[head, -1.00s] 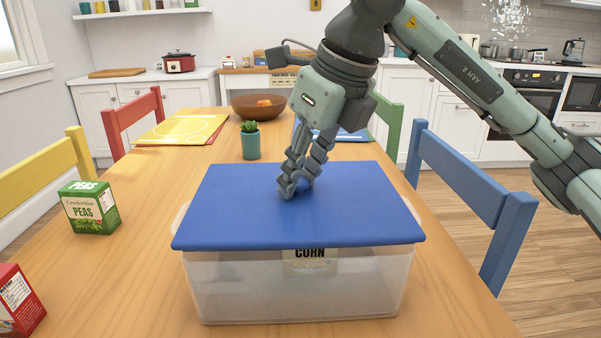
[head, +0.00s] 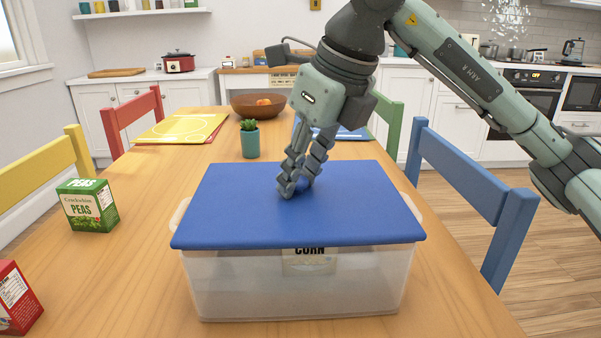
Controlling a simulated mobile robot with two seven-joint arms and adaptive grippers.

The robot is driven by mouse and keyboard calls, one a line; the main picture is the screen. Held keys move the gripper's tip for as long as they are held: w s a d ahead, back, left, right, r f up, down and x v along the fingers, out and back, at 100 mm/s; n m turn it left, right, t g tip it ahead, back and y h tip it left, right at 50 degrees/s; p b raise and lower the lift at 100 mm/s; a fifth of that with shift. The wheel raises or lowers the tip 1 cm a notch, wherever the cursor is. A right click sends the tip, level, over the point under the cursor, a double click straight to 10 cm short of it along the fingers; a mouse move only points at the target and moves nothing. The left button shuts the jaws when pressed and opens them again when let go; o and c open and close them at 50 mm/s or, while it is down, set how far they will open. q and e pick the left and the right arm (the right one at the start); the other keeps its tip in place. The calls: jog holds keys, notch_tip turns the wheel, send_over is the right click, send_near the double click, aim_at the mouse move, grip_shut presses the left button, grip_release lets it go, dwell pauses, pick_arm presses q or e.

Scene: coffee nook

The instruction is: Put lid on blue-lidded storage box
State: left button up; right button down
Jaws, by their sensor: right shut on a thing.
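The clear storage box (head: 295,290) stands on the wooden table with a corn package (head: 308,262) visible through its front wall. The blue lid (head: 250,215) lies over the top of the box and covers its opening. Whether its edges are fully seated cannot be told. My right gripper (head: 293,190) is shut on the blue lid's knob (head: 302,184) near the lid's middle; the fingers hide most of the knob. My left gripper is not in view.
A green peas box (head: 88,206) and a red box (head: 17,300) stand on the table at the left. A small potted plant (head: 249,140) and a brown bowl (head: 262,105) are behind the box. A blue chair (head: 470,180) is at the right.

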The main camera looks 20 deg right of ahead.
jog(key=shift+f+b, duration=0.4)
jog(key=shift+b, duration=0.2)
dwell(1.1)
jog(key=c, duration=1.1)
grip_release()
jog(key=shift+c, duration=0.2)
jog(key=shift+o, duration=0.2)
jog(key=o, duration=0.5)
jog(key=shift+c, duration=0.2)
jog(key=shift+r+p, duration=1.8)
jog(key=shift+r, duration=0.7)
